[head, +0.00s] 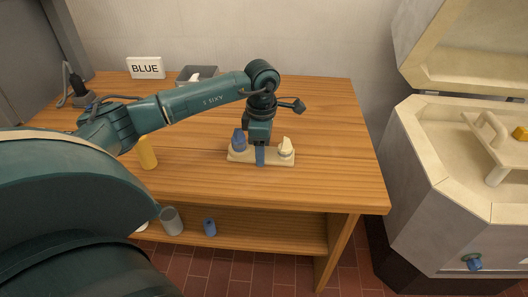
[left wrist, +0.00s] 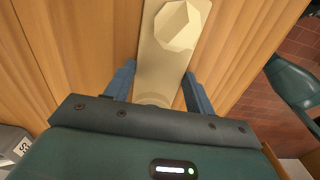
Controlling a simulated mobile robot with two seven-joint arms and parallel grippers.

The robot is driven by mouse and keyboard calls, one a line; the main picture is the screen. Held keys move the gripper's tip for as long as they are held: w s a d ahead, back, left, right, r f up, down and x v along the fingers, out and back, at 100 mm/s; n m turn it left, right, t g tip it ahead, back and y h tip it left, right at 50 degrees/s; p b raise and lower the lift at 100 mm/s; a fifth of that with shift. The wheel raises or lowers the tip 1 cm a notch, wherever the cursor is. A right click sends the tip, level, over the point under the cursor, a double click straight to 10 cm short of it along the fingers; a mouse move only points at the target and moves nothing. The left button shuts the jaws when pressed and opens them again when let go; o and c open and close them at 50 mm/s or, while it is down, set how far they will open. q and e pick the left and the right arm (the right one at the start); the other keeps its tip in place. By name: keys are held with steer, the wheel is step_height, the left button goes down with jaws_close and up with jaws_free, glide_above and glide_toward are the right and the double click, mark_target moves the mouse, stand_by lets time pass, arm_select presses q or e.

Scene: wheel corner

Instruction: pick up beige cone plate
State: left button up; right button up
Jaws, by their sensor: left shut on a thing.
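The beige plate (head: 277,160) lies on the wooden table near its front edge in the head view. The plate's near end is hidden by the gripper body. My right gripper is not in view.
A yellow cylinder (head: 148,153) stands left of the plate. A BLUE sign (head: 146,68) and a grey bin (head: 197,75) are at the back. A grey cup (head: 171,221) and a blue cylinder (head: 209,227) are on the lower shelf. The table's right side is clear.

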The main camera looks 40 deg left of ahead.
arm_select(q)
steer(key=shift+c, duration=1.2)
